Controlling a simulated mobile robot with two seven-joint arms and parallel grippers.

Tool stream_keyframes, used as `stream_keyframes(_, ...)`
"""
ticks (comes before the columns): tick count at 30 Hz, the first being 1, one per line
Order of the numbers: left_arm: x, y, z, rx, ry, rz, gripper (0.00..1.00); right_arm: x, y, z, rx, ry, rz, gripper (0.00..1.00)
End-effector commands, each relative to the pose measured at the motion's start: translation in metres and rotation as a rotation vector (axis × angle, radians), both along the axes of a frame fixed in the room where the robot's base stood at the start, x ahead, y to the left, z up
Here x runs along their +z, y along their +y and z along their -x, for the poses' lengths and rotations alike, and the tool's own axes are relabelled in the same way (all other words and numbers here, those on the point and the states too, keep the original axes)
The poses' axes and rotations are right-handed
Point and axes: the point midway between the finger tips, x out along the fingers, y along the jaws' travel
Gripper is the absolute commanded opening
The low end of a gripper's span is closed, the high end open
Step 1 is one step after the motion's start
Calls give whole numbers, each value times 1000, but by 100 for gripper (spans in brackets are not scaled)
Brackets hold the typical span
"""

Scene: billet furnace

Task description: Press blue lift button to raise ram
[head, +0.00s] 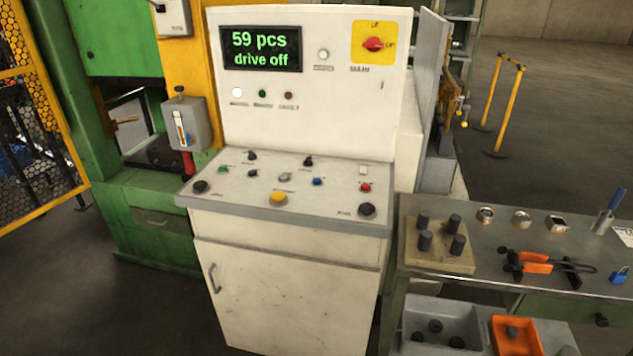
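The blue button (318,182) sits on the sloped desk of a white control console (300,100) in the middle of the head view. It is right of a grey knob (285,178) and left of a red button (365,187). A yellow button (278,198) lies in front of it to the left. The console's display (261,49) reads "59 pcs drive off". Nothing covers the blue button. A green press frame (150,215) stands left of the console; I cannot make out the ram. Neither of my grippers is in the head view.
A metal workbench (490,240) stands close on the right, with a block of dark cylinders (437,250) and orange-handled tongs (535,262). Grey and orange bins (516,335) are below it. A yellow mesh guard (40,130) is at left. The floor before the console is clear.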

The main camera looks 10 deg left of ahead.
Motion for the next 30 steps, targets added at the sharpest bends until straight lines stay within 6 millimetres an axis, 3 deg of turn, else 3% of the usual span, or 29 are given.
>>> stream_keyframes(1,0,0,0,0,0,0,39,0,0,0,0,0,0,50)
stream_keyframes(12,0,0,0,0,0,0,0,0,0,0,0,0,0,50)
stream_keyframes(30,0,0,0,0,0,0,0,0,0,0,0,0,0,50)
